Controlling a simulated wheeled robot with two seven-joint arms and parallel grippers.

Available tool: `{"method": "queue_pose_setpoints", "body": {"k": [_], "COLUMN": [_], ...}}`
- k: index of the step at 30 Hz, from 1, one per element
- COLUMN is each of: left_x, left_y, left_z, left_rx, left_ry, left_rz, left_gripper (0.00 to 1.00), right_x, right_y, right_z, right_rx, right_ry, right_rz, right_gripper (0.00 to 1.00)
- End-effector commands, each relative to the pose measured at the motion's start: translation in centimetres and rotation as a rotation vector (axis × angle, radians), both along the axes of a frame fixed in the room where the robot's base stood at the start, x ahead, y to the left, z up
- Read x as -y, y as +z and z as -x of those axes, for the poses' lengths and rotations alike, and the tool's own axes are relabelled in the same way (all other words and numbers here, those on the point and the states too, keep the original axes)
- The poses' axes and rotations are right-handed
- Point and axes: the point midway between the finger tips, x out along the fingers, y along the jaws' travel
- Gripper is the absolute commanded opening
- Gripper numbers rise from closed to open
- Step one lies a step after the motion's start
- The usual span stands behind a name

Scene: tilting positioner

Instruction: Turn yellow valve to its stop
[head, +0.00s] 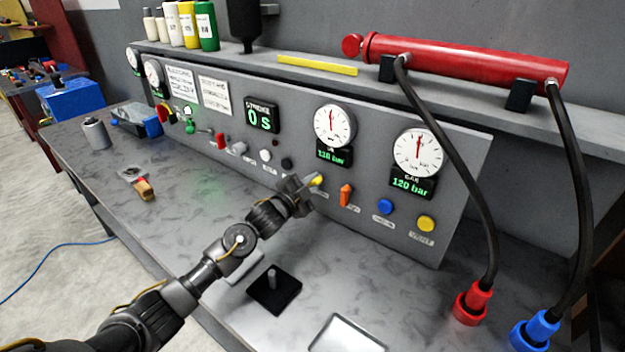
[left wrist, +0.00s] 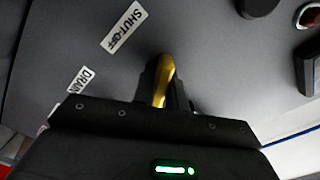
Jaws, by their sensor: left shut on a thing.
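The yellow valve (head: 317,180) is a small lever on the sloped grey panel, left of an orange lever. My left gripper (head: 305,190) reaches it from the lower left and is shut on its handle. In the left wrist view the yellow valve handle (left wrist: 165,78) stands between the dark fingers (left wrist: 164,98), its rounded end showing beyond them. Labels reading SHUT-OFF (left wrist: 124,27) and DRAIN (left wrist: 80,80) lie to its left there. The valve's base is partly hidden by the gripper. My right gripper is not in view.
The orange lever (head: 346,194), blue button (head: 385,206) and yellow button (head: 426,223) sit to the right on the panel. Two gauges (head: 335,125) are above, reading about 110 and 120 bar. Hoses (head: 470,180) hang at right. A black plate with a peg (head: 273,290) lies on the bench.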

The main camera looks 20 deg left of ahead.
Motion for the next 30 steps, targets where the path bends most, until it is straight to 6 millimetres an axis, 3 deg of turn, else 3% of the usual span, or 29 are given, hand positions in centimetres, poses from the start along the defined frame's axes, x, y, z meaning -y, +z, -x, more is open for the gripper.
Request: {"method": "queue_pose_setpoints", "body": {"k": [18,30], "left_x": [0.0,0.1], "left_y": [0.1,0.0], "left_z": [0.0,0.0], "left_rx": [-0.217,-0.321], "left_ry": [0.001,0.001], "left_rz": [0.541,0.803], "left_gripper": [0.0,0.0], "right_x": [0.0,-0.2], "right_y": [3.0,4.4], "right_z": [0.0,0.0], "right_rx": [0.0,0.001], "right_ry": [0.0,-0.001], "right_rz": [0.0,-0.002], "right_gripper": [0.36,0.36]}}
